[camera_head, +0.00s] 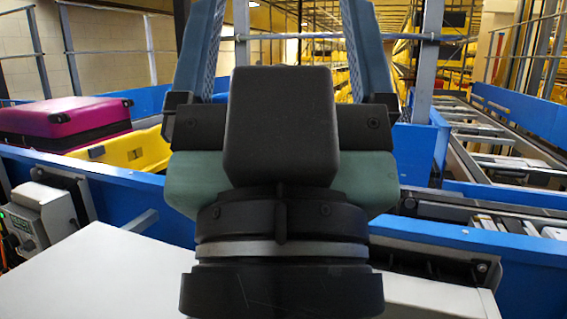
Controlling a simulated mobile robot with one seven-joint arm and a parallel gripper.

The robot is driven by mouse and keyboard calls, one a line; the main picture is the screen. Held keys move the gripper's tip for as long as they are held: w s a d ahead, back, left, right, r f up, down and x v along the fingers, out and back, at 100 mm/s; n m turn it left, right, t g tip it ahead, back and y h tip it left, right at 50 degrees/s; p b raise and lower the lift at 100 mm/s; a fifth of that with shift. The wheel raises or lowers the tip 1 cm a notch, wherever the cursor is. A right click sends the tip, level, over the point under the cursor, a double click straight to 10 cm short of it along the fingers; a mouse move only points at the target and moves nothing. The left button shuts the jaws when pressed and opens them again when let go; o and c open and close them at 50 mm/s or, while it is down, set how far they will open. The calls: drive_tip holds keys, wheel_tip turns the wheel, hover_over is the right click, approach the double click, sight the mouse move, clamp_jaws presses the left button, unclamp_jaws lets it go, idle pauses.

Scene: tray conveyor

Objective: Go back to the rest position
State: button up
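My gripper (275,40) fills the middle of the head view, seen from behind, pointing up and away from the camera. Its two blue-green fingers stand wide apart, one on each side of the black housing. Between the fingers I see only the background and no held object. The upper ends of the fingers are cut off by the top of the picture. The housing hides what lies straight behind it.
A magenta suitcase (62,117) lies in a yellow tray (137,150) on the left conveyor. Blue conveyor side walls (115,195) cross the view. An empty conveyor track (505,150) runs at the right. A white surface (110,275) is below, and a grey control box (38,215) is at left.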

wheel_tip(320, 180, up, 14)
drive_tip(key=p, duration=1.1)
drive_tip(key=shift+w+r+p, duration=0.15)
drive_tip(key=shift+p, duration=0.2)
